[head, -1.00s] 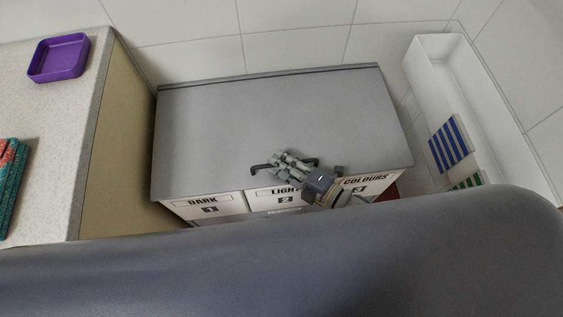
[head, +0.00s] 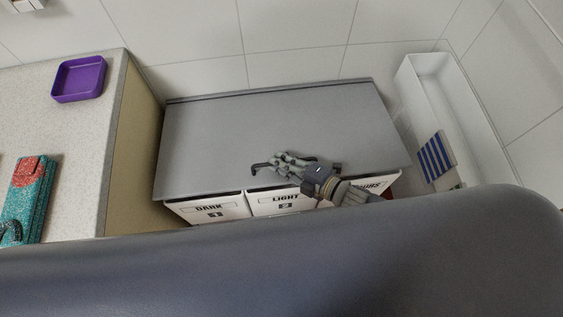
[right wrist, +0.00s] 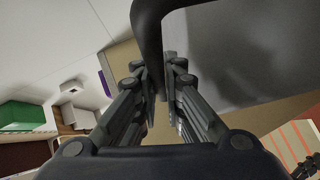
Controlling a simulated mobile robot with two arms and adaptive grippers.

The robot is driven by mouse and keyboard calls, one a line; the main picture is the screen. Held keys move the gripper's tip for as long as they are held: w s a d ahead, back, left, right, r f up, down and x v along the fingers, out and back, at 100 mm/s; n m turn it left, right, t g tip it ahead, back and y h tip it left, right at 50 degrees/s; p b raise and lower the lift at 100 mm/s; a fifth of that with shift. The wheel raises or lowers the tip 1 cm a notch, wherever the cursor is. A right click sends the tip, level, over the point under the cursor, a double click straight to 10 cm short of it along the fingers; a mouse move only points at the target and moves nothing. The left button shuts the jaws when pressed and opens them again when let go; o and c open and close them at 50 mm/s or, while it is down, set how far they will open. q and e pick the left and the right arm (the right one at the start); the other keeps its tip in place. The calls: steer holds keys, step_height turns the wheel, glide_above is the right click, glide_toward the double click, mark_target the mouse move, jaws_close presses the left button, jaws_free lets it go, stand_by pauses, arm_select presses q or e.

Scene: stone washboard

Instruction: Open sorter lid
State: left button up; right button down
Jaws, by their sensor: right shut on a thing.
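The sorter lid (head: 220,140) is a wide grey panel over the top of the laundry sorter in the head view. It looks down or nearly so; I cannot tell whether its front edge is slightly raised. White fronts marked DARK (head: 209,210), LIGHT (head: 284,202) and COLOURS, the last partly hidden by my arm, show below it. A dark bar handle (head: 258,167) sits near the lid's front edge. My right gripper (head: 280,165) is shut on this handle, which also shows between the fingers in the right wrist view (right wrist: 149,35).
A white trough (head: 437,80) with a blue-striped item (head: 436,157) stands right. A tiled wall (head: 295,35) closes the back.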

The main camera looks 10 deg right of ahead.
arm_select(q)
step_height(320, 180, up, 14)
steer(key=p, duration=1.2)
steer(key=shift+a+r+p, duration=0.15)
steer(key=shift+p, duration=0.25)
arm_select(e)
steer(key=w+r+m+g, duration=0.1)
steer(key=w+r, duration=0.3)
steer(key=r, duration=0.2)
steer(key=w+r+g+h, duration=0.1)
steer(key=w+r, duration=0.2)
steer(key=r, duration=0.4)
steer(key=shift+w+r+m, duration=0.3)
steer(key=shift+w+m, duration=0.05)
steer(key=shift+m, duration=0.05)
arm_select(q)
steer(key=shift+s, duration=0.1)
jaws_close()
